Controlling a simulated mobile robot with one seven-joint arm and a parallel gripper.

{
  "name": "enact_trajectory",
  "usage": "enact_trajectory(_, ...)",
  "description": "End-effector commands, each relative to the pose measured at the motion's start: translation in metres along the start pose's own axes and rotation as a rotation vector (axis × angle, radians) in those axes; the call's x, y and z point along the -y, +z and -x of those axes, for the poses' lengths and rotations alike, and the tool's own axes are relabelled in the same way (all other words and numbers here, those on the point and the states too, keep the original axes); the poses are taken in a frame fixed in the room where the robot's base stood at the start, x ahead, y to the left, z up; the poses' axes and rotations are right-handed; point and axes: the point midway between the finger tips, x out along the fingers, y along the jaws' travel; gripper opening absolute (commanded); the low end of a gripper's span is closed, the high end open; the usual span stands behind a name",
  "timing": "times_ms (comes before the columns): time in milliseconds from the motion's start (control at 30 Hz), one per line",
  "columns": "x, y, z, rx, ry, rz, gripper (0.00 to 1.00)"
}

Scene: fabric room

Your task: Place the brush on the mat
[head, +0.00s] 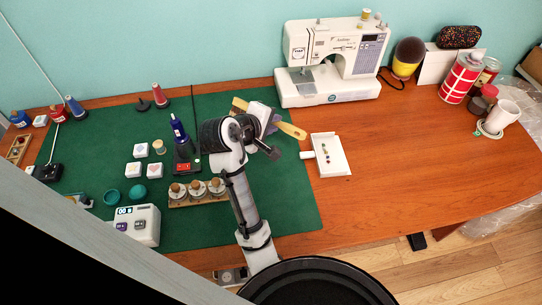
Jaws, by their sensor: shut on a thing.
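The brush (291,130) looks like a long, light wooden piece. It lies slanted across my gripper (269,119), which is shut on it. One end sticks out on the upper left and the other on the lower right. My gripper and wrist hide its middle. The green mat (284,190) covers the left and middle of the table. My gripper is over the right part of the mat in the head view. I cannot tell how high the brush is above the mat.
A white tray (335,168) with small coloured pieces stands just right of the mat. A sewing machine (330,94) stands behind. Jars in a wooden rack (198,201), white blocks (140,151) and a blue bottle (178,130) stand on the mat. Its right front part is clear.

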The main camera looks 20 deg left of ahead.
Motion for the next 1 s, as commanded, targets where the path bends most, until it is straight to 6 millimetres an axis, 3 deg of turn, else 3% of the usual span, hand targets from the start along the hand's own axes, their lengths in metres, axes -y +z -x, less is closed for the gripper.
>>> enact_trajectory(100, 0.029, 0.001, -0.019, 0.004, -0.006, 0.006, 0.00)
enact_trajectory(300, 0.064, 0.000, -0.043, 0.003, -0.003, 0.004, 0.00)
enact_trajectory(767, 0.107, 0.000, -0.072, 0.002, -0.002, 0.000, 0.00)
enact_trajectory(1000, 0.110, -0.001, -0.075, 0.000, 0.001, -0.002, 0.00)
